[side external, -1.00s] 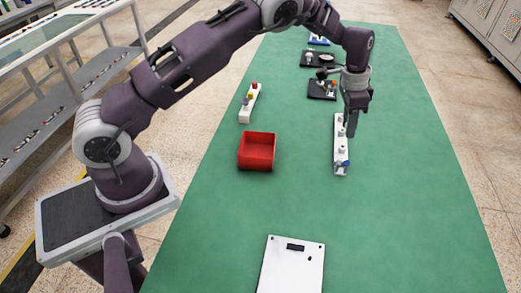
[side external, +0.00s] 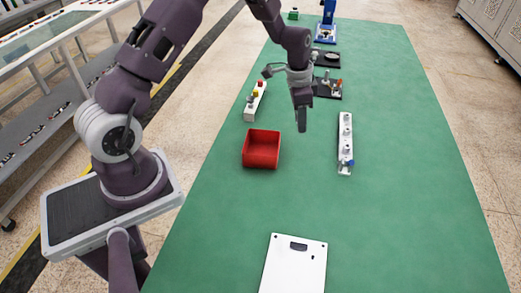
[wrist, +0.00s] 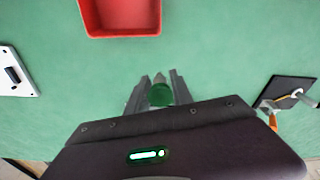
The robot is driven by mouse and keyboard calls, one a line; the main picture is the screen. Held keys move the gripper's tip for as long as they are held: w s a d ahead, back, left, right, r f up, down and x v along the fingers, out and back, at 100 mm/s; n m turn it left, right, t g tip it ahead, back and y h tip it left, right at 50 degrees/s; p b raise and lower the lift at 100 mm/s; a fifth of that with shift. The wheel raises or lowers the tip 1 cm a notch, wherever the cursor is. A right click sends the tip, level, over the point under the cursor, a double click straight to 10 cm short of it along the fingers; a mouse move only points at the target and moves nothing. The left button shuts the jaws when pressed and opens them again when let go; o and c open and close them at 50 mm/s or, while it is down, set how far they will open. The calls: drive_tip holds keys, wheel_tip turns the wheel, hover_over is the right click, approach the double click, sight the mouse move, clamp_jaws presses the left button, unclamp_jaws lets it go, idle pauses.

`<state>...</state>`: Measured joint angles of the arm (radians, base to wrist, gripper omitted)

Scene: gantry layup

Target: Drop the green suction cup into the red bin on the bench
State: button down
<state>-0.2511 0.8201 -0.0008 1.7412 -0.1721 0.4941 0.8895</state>
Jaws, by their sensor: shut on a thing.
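The red bin (side external: 260,161) stands open and looks empty on the green bench (side external: 250,230). Part of it also shows at the top of the wrist view (wrist: 122,33). My gripper (side external: 302,128) is above the bench, to the right of the bin and left of the white strip. In the wrist view my gripper (wrist: 158,98) is shut on the green suction cup (wrist: 160,94), which sits between the two fingers. The cup cannot be made out in the side view.
A white strip with several knobs (side external: 345,150) lies to the right. A white box with coloured buttons (side external: 254,103) stands behind the bin. Black plates with fittings (side external: 328,90) lie farther back. A white panel (side external: 293,265) lies in front. The middle bench is clear.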

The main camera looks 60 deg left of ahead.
drive_tip(key=m, duration=0.1)
hover_over(262, 149)
drive_tip(key=s+d, duration=0.1)
drive_tip(key=d, duration=0.3)
drive_tip(key=shift+s+a+f, duration=0.1)
drive_tip(key=shift+a+f, duration=0.05)
drive_tip(key=shift+f, duration=1.1)
drive_tip(key=shift+a+f, duration=0.1)
drive_tip(key=shift+f, duration=1.15)
drive_tip(key=c, duration=1)
unclamp_jaws()
drive_tip(key=shift+c, duration=0.2)
